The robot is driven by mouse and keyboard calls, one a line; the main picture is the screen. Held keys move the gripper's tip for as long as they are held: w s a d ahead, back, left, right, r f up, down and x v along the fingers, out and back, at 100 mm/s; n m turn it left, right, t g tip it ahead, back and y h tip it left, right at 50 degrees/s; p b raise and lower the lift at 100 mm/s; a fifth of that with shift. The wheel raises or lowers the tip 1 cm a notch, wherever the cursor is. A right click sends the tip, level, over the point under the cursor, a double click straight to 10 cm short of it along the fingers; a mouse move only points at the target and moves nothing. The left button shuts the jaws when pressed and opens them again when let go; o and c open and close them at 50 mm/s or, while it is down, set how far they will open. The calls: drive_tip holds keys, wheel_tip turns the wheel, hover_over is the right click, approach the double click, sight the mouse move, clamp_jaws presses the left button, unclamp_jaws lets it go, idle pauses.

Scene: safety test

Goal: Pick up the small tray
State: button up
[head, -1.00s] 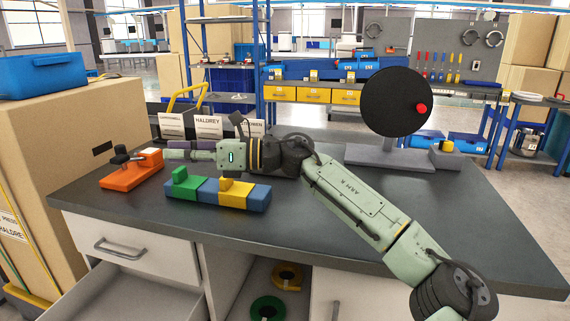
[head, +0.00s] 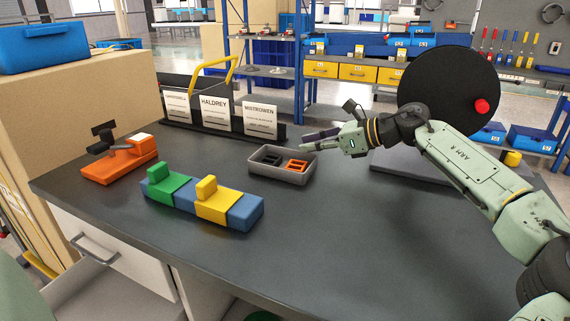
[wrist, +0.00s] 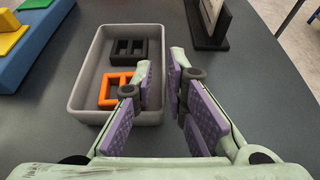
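The small tray (head: 272,174) is grey and rectangular and sits on the dark tabletop. It holds a black slotted piece (head: 268,157) and an orange slotted piece (head: 295,165). The tray also shows in the wrist view (wrist: 84,75). My gripper (head: 307,141) is at the tray's right end, pointing left. In the wrist view my gripper (wrist: 163,60) is open, with purple pads apart. The left finger overlaps the tray's inside and the right finger is outside; the tray's right wall shows between them. I cannot tell how far down the fingers reach.
A blue fixture (head: 243,212) with green and yellow blocks stands in front of the tray. An orange tool (head: 118,166) is at left. Label cards (head: 214,114) stand behind. A black disc (head: 447,85) on a stand is at right. The front right tabletop is clear.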

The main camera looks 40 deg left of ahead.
sight(283, 163)
drive_tip(key=p+x, duration=0.1)
drive_tip(key=x, duration=0.5)
drive_tip(key=shift+w+a+f, duration=0.1)
drive_tip(key=shift+a+f, duration=0.1)
clamp_jaws()
drive_tip(key=shift+r, duration=0.1)
idle(0.4)
